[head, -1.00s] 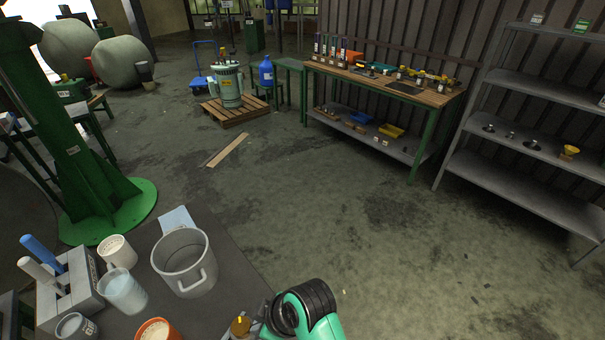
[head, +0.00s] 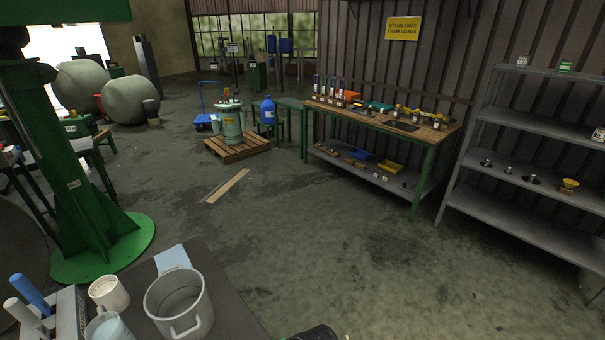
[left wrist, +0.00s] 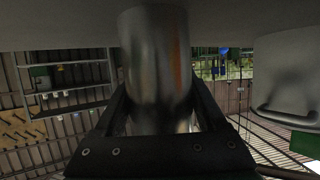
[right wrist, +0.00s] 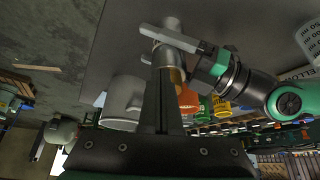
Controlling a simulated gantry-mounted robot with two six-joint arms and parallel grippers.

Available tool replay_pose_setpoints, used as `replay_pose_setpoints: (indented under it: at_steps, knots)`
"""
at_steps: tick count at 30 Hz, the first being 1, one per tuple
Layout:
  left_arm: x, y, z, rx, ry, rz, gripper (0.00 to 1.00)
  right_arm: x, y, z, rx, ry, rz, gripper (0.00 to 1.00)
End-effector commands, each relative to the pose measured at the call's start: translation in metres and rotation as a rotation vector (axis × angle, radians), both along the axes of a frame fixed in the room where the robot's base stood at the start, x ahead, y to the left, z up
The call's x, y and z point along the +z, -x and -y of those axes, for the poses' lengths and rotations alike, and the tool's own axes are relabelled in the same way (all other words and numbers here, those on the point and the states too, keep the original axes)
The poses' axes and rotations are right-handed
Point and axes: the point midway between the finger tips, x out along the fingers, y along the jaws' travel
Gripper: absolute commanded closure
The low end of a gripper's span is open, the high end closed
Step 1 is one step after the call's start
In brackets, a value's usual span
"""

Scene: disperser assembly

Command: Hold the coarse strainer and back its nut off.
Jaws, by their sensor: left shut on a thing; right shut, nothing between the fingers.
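The coarse strainer seems to be the grey metal cylinder (left wrist: 157,60) between the fingers of my left gripper (left wrist: 160,105), which is shut on it. In the right wrist view, the left gripper (right wrist: 176,40) lies across the metal body. My right gripper (right wrist: 159,95) is shut and empty. Its tips appear close to the brass part; I cannot tell whether they touch. The head view shows neither gripper nor the strainer.
A grey pot (head: 178,306) stands on the dark table (head: 232,300), with a white mug (head: 108,293) and a rack (head: 68,312) of blue and white handles to its left. Orange and yellow containers (right wrist: 190,100) show behind the brass part.

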Motion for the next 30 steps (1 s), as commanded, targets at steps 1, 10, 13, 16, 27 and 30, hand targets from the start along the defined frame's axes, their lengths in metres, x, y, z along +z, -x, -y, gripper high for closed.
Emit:
replay_pose_setpoints:
  at_steps: [1,10,13,16,27,30]
  knots:
    - [0.000,0.000,0.000,-0.001,0.001,-0.001,1.00,0.005,-0.001,0.000,0.000,-0.001,0.003,1.00]
    - [0.000,0.000,0.000,0.001,0.001,-0.002,1.00,0.046,-0.001,0.000,-0.001,-0.001,0.004,1.00]
    - [0.000,0.000,0.000,0.001,0.001,-0.002,1.00,0.055,0.000,0.000,0.000,-0.001,0.001,1.00]
    - [0.000,0.000,0.000,0.001,0.001,-0.002,1.00,0.058,0.000,0.000,0.000,0.001,0.000,1.00]
    - [0.000,0.000,0.000,0.002,0.001,-0.001,1.00,0.064,0.019,-0.008,0.004,0.000,0.002,1.00]
    - [0.000,0.000,0.000,0.002,0.001,-0.001,1.00,0.067,0.029,-0.011,0.002,0.001,0.001,1.00]
